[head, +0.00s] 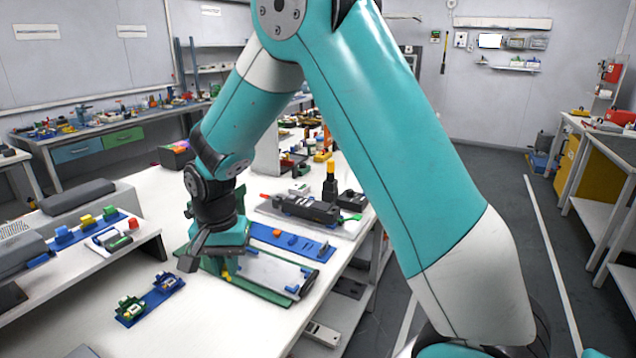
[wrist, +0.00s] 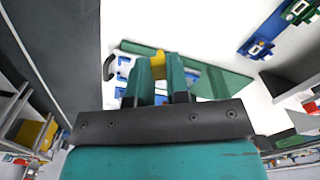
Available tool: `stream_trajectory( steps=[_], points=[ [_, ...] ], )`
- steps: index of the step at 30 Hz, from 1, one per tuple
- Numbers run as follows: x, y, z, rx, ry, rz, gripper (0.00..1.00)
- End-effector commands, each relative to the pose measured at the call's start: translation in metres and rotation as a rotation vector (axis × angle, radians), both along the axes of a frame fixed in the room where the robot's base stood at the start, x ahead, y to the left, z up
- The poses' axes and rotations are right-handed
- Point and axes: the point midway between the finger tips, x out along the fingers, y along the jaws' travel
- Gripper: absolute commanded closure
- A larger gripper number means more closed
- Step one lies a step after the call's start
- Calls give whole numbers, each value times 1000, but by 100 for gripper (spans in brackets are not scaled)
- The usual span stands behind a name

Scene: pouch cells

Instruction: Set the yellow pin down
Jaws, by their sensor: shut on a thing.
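The yellow pin (head: 227,276) is small and shows just below my gripper (head: 222,266) in the head view. In the wrist view the yellow pin (wrist: 158,57) sits between the tips of the two green fingers of my gripper (wrist: 159,66), which are shut on it. A green board (head: 262,294) with a flat grey plate (head: 268,272) lies below and to the right of the pin. The green board also shows in the wrist view (wrist: 226,83). I cannot tell whether the pin's lower end touches anything.
A blue strip (head: 155,298) with small green and white parts lies on the white table at front left. A blue rail (head: 290,239) lies behind the green board, and a dark device (head: 305,208) behind that. The white table is bare between the blue strip and the board.

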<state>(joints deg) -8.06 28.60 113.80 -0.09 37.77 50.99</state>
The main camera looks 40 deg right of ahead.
Motion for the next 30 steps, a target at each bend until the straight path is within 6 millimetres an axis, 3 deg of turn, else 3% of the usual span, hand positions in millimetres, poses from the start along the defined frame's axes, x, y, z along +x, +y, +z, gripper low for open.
stream_trajectory(
  steps=[7,12,16,20,30],
  points=[
    [-6,32,34,0,-2,-400,100],
    [-10,38,46,-3,3,-502,100],
    [-11,39,44,-5,6,-511,100],
    [-11,39,21,-7,9,-509,100],
    [-12,38,-74,-7,11,-508,100]
  ],
)
